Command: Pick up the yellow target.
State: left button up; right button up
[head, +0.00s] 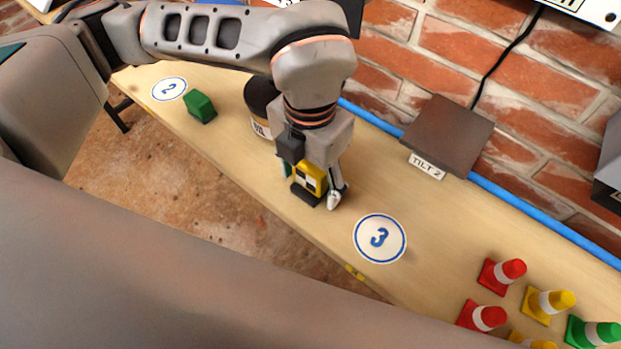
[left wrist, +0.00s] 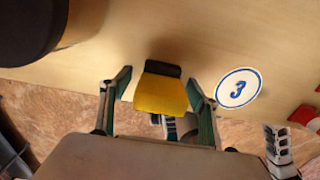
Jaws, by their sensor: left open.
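The yellow target (head: 310,178) is a yellow block with a black and white checker mark and a dark base, upright on the wooden bench. My left gripper (head: 311,190) is open above and around it, with one finger on each side. In the left wrist view the yellow target (left wrist: 160,93) shows between the two fingertips of the left gripper (left wrist: 160,90). Gaps show between the fingers and the target there. My right gripper is not clearly in view.
A dark round container (head: 262,108) stands close behind the gripper. A green block (head: 200,106) lies at the left. A brown tilt plate (head: 448,135) is at the back. The bench around marker 3 (head: 380,238) is clear.

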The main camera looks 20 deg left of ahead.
pick_arm(q)
jog(key=c, duration=1.4)
jog(key=shift+r, duration=0.1)
